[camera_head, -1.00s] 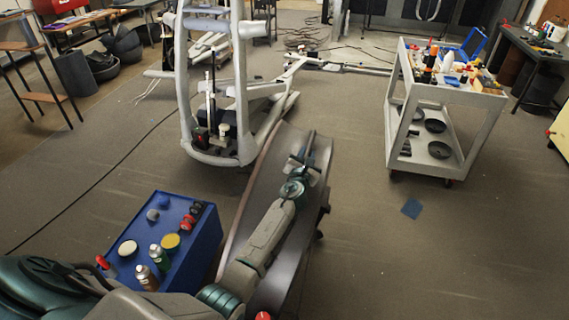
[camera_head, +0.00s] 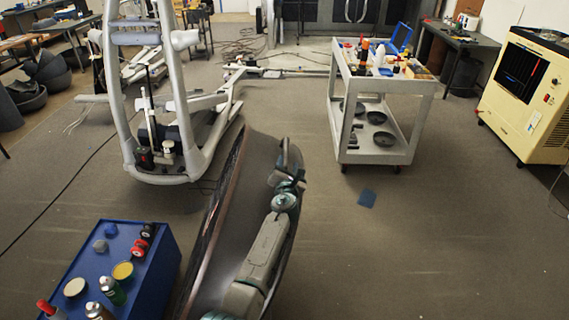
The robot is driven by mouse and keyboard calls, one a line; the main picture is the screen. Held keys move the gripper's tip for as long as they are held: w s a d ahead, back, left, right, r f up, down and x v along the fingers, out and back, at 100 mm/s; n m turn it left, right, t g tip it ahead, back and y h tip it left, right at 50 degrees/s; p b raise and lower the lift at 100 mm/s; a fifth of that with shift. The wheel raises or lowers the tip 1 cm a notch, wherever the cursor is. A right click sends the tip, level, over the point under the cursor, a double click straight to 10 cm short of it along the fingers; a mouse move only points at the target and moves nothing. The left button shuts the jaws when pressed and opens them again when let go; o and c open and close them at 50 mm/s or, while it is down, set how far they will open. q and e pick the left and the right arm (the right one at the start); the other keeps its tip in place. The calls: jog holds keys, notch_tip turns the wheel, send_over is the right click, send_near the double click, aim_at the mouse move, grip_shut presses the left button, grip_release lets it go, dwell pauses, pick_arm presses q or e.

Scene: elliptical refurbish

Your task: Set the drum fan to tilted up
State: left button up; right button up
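The drum fan (camera_head: 247,190) is the large dark round drum at the bottom centre, seen almost edge-on from above. A thin strip of its rimmed face shows along its left side. Its stand and lower part are hidden, so its exact tilt is hard to read. My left arm lies across the drum's right side. My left gripper (camera_head: 288,165) is at the drum's upper right edge, very close to or touching it. Its fingers blend with the dark drum, so I cannot tell whether they are open. My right gripper is not in view.
A blue box (camera_head: 165,275) with cans and small parts stands left of the fan. A grey frame machine (camera_head: 195,160) stands behind it. Floor at right is mostly clear.

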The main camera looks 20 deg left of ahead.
pick_arm(q)
jog(key=shift+w+d+r, duration=0.1)
jog(key=shift+r, duration=0.1)
dwell(0.3)
jog(key=p+v, duration=0.2)
jog(key=v, duration=0.7)
jog(key=shift+v, duration=0.85)
